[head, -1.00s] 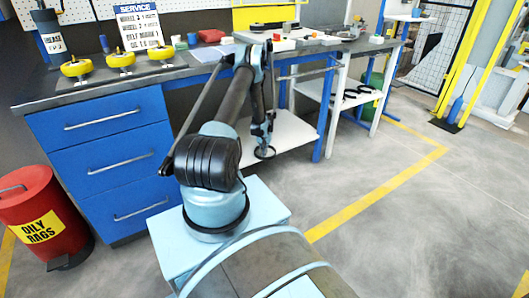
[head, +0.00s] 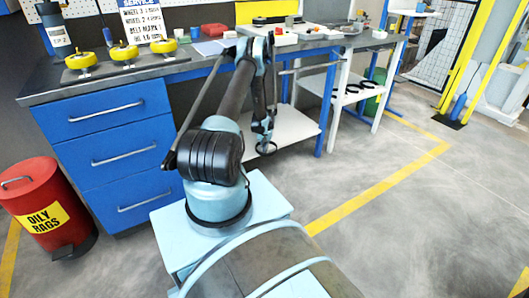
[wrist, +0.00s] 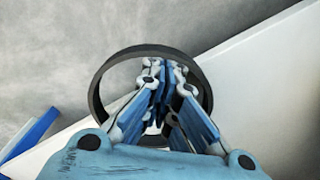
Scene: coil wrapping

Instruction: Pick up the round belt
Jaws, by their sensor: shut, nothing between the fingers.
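My gripper (head: 265,143) points down beside the front edge of the white lower shelf in the head view. In the wrist view its blue fingers (wrist: 166,72) are shut, with nothing between them. A thin dark ring (wrist: 97,88), which looks like a round belt, encircles the fingers in that view. The same ring (head: 271,150) shows small at the gripper's lower end in the head view. The fingers and palm hide its lower part. I cannot tell whether it touches the fingers. Several black rings (head: 351,88) lie on the white side shelf at the back; which is the round belt is unclear.
The white lower shelf (head: 297,127) is beside my gripper. A blue drawer cabinet (head: 105,145) stands to the left, with yellow-wheeled parts (head: 122,54) on the worktop. A red bin (head: 45,205) is at far left. The floor on the right is free.

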